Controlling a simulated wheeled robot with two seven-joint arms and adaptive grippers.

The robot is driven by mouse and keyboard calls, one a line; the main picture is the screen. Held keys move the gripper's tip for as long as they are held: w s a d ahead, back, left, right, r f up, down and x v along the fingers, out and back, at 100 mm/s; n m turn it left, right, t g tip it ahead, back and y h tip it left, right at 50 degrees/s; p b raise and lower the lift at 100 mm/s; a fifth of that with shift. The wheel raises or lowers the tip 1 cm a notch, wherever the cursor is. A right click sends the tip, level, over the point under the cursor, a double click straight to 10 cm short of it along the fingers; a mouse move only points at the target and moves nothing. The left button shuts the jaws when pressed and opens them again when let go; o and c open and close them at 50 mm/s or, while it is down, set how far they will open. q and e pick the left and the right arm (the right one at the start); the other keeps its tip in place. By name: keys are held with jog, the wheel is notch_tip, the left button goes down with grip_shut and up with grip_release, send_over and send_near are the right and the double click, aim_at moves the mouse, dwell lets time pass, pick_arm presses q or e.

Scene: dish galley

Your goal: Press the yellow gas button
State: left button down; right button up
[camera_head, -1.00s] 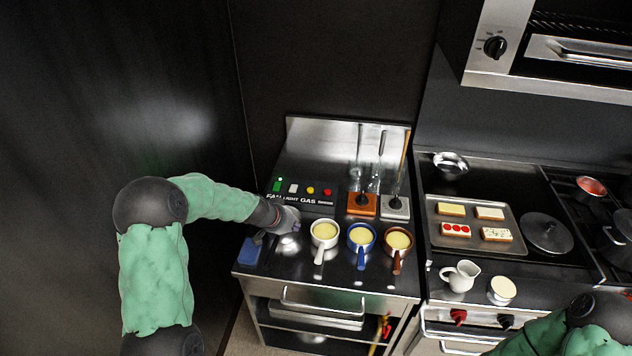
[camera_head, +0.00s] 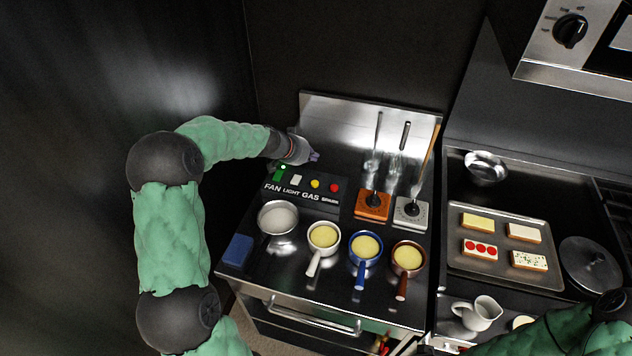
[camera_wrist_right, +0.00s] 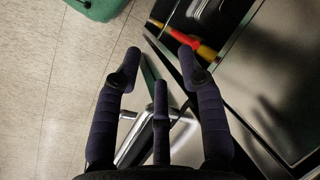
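The black control box (camera_head: 300,191) stands at the back left of the steel counter, with green, white, yellow and red buttons on top. The yellow button (camera_head: 315,183) sits above the word GAS. My left gripper (camera_head: 314,156) is behind and above the box, apart from the yellow button, its fingertips pointing right. Its fingers are small and blurred, so I cannot tell whether they are open or shut. My right gripper (camera_wrist_right: 160,65) has its fingers spread in the right wrist view, with nothing between them, above the floor and a steel handle.
An empty-looking steel pan (camera_head: 278,218) and white, blue and brown pans with yellow contents stand in front of the box. A blue sponge (camera_head: 237,250) lies at the front left. Upright tools on an orange block (camera_head: 372,205) and a white block (camera_head: 411,212) stand to the right.

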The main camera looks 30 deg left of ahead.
pick_arm(q)
jog(key=b, duration=0.5)
send_over(312, 183)
notch_tip(312, 183, down, 8)
jog(key=shift+r, duration=0.1)
jog(key=shift+f+b, duration=0.55)
jog(key=shift+b, duration=0.3)
dwell(0.7)
jog(key=shift+f+b, duration=0.4)
jog(key=shift+b, duration=0.35)
jog(key=shift+f+b, duration=0.45)
jog(key=shift+b, duration=0.25)
dwell(0.6)
jog(key=shift+r, duration=0.15)
dwell(0.3)
jog(key=shift+r+p, duration=0.45)
jog(key=shift+r, duration=0.25)
jog(key=shift+r+p, duration=1.55)
jog(key=shift+r, duration=1)
